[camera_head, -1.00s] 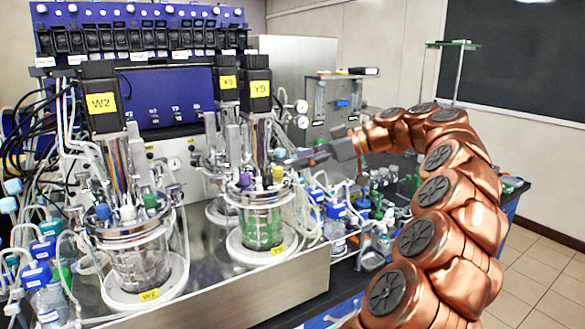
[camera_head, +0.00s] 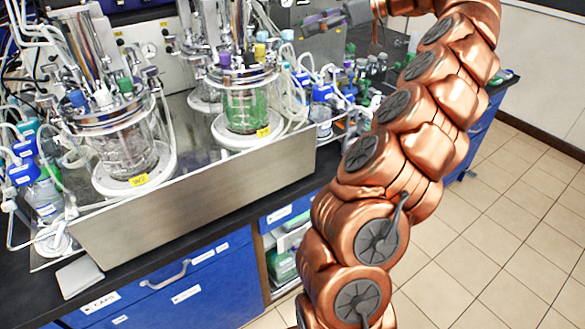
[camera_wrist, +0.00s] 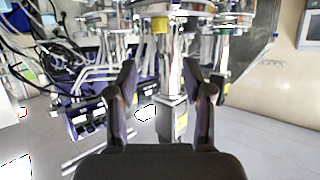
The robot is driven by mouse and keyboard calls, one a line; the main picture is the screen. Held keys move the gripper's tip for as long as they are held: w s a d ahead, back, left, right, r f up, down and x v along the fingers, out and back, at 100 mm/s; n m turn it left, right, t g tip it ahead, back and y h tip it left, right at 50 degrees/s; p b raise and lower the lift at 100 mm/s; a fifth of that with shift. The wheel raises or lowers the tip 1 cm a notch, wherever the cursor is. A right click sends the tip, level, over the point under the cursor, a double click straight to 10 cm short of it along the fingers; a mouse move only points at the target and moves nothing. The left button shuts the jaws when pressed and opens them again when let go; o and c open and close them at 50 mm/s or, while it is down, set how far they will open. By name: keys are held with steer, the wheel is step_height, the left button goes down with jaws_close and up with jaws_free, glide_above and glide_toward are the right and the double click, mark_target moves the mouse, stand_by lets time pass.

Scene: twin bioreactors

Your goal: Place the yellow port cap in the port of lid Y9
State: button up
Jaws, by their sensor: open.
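The vessel that carried the Y9 label in the earlier view (camera_head: 243,108) holds green contents and stands at the middle of the bench. Its metal lid (camera_head: 243,76) carries a purple cap (camera_head: 223,60) and a yellow cap (camera_head: 260,52). I cannot tell whether the yellow cap is seated in a port or only resting on the lid. A yellow cap (camera_wrist: 160,24) also shows at the top of the wrist view, which looks upside down. My gripper (camera_head: 308,24) is to the right of the lid in the head view. Its fingers (camera_wrist: 165,95) are apart and empty, away from the cap.
The W2 vessel (camera_head: 115,145) stands to the left, with blue, white and green caps. Tubes and blue-capped bottles (camera_head: 322,92) crowd the bench right of the green vessel. Blue drawers (camera_head: 185,285) are below the bench edge. The tiled floor at right is clear.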

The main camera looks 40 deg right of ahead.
steer(key=shift+a, duration=0.1)
steer(key=s+a+f+m+g, duration=0.1)
steer(key=a+f+g, duration=0.2)
steer(key=a, duration=1)
steer(key=a+f+m+g, duration=0.15)
steer(key=a+g, duration=0.25)
steer(key=a, duration=0.9)
steer(key=s+a+f+g+h, duration=0.2)
steer(key=s+a+f+h, duration=0.1)
steer(key=s+a+f, duration=0.55)
steer(key=s+d+f+m+g+h, duration=0.3)
steer(key=s+f+m+h, duration=0.3)
steer(key=s+f, duration=1)
steer(key=s, duration=0.4)
steer(key=shift+d+f, duration=0.15)
steer(key=shift+f, duration=0.25)
